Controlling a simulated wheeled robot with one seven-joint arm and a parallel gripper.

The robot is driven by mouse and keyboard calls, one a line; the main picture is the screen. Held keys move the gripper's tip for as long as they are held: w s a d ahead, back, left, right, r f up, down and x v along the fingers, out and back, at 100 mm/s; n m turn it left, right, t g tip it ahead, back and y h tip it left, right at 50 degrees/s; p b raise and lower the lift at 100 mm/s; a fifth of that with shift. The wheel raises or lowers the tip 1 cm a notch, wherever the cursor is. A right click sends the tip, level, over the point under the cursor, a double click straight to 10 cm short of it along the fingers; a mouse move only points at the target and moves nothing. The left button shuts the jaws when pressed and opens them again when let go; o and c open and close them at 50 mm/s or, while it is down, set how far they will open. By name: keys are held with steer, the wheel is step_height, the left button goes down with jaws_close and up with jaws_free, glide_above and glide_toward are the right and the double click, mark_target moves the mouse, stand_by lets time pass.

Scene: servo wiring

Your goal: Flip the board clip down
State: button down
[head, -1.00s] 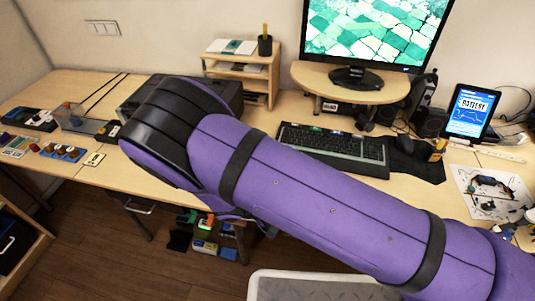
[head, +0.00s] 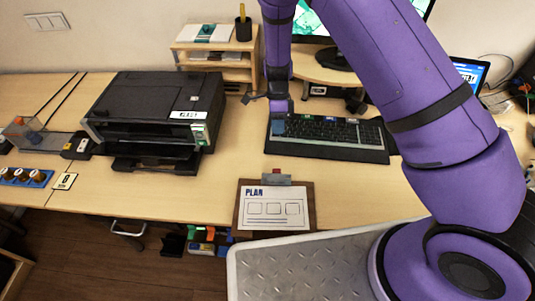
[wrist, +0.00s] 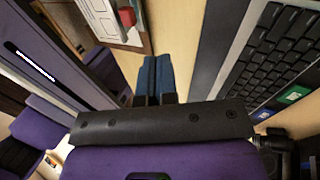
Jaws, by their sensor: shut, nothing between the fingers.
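The clipboard (head: 236,212) lies at the front edge of the desk, with a white "PLAN" sheet on it. Its grey clip (head: 277,182) is at the far end, and a small red tab (head: 276,172) sticks up there. The red tab also shows at the top of the wrist view (wrist: 127,17), beside the paper. My gripper (head: 283,106) is over the desk near the keyboard's left end, beyond the clip and apart from it. In the wrist view its blue fingers (wrist: 155,72) are together with nothing between them. The clip's exact angle is hard to tell.
A keyboard (head: 325,150) lies right of the clipboard's far end. A black printer (head: 150,100) stands to the left. The wooden shelf (head: 250,62) and monitor stand are behind. Bare desk lies between printer and keyboard.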

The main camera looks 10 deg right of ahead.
mark_target(276, 175)
steer(key=shift+w+r+m+y, duration=0.3)
steer(key=shift+w+m, duration=0.1)
steer(key=shift+w, duration=0.2)
steer(key=shift+f, duration=0.1)
steer(key=x, duration=1)
steer(key=shift+d+f, duration=0.1)
steer(key=shift+f, duration=0.05)
steer(key=s, duration=0.3)
steer(key=shift+a+r, duration=0.25)
steer(key=shift+a, duration=0.1)
steer(key=shift+s+r, duration=0.1)
steer(key=shift+s, duration=0.25)
steer(key=shift+a, duration=0.1)
steer(key=shift+r+t, duration=0.1)
steer(key=shift+t, duration=0.2)
